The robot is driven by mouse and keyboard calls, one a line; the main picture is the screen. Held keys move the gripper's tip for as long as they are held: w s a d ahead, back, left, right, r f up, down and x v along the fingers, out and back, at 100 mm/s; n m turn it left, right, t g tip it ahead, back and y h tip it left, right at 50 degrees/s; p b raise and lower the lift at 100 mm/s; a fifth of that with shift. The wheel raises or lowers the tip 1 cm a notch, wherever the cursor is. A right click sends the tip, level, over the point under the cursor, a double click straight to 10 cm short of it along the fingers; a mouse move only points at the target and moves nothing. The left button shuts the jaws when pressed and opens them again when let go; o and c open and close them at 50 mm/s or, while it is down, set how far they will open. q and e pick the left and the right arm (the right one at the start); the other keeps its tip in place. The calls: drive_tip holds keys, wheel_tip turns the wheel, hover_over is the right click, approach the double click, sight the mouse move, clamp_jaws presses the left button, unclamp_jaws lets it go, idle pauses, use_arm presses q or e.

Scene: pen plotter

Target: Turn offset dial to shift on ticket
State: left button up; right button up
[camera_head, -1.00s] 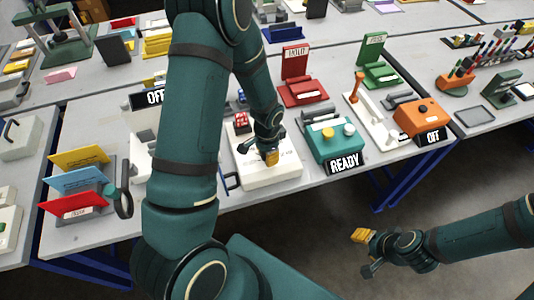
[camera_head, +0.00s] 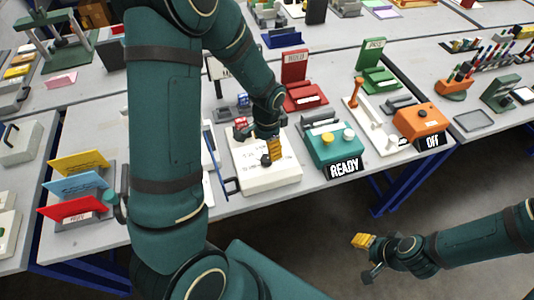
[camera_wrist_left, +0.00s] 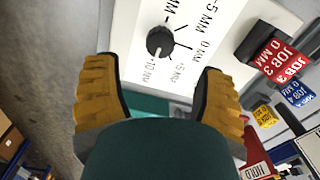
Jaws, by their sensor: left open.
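The offset dial is a round black knob (camera_wrist_left: 159,42) on a white panel marked in MM steps (camera_wrist_left: 205,45). In the head view the dial (camera_head: 266,160) sits on top of a white box (camera_head: 265,180). My left gripper (camera_head: 274,150) is just above the box, beside the dial. In the left wrist view its yellow fingers (camera_wrist_left: 155,95) are wide apart and empty, with the dial beyond them. A red ticket reading JOB 3, 0 MM (camera_wrist_left: 273,57) lies in a dark holder.
A teal box with a READY sign (camera_head: 344,168) stands right of the white box. An orange box with an OFF sign (camera_head: 432,141) is farther right. Coloured cards (camera_head: 75,185) stand at the left. My left arm hides part of the table.

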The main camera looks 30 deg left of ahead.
sight(267, 158)
use_arm(q)
drive_tip(key=shift+r, duration=2.2)
